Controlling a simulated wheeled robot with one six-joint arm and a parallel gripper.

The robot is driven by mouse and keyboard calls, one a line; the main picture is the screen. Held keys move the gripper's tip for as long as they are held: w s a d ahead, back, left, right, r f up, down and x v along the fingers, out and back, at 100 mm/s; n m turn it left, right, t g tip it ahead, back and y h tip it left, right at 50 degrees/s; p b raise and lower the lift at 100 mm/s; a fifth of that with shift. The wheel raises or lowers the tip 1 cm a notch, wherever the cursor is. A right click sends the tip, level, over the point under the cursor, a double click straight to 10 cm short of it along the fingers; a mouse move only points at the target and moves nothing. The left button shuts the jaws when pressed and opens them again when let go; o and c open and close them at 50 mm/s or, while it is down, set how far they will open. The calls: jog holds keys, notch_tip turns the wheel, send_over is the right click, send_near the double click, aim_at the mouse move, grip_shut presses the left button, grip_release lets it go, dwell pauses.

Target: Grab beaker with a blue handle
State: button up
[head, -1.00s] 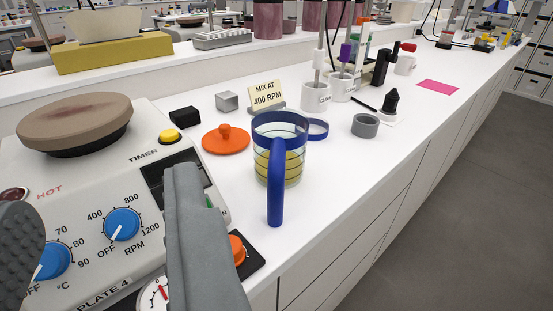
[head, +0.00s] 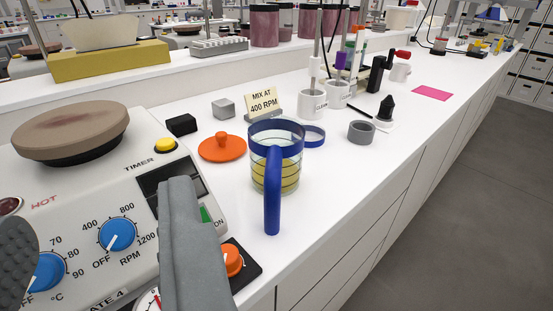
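My gripper (head: 105,225) shows as two grey fingers, one at the left edge and one left of the beaker. The fingers are wide apart with nothing held between them. They are over the hot plate's front panel in the picture, apart from the beaker.
The hot plate (head: 60,187) with blue knobs fills the left. An orange lid (head: 222,148), a "MIX AT 400 RPM" sign (head: 263,104), a blue ring (head: 313,136) and a grey ring (head: 362,132) surround the beaker. White mugs (head: 312,104) stand behind. Bare bench lies right of the beaker.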

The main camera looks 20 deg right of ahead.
dwell(0.4)
jog(key=o, duration=0.7)
jog(key=shift+w+r, duration=0.1)
jog(key=shift+w, duration=0.15)
jog(key=o, duration=0.6)
jog(key=w, duration=0.1)
jog(key=w+g, duration=0.1)
jog(key=d+r, duration=0.1)
jog(key=shift+w+n+g+h, duration=0.3)
jog(key=shift+w, duration=0.1)
jog(key=shift+o, duration=0.2)
jog(key=n+g, duration=0.6)
jog(key=g, duration=1)
send_over(277, 147)
jog(key=w+d, duration=0.2)
jog(key=w, duration=0.2)
notch_tip(277, 147, down, 16)
jog(key=shift+a+r, duration=0.1)
jog(key=shift+a, duration=0.05)
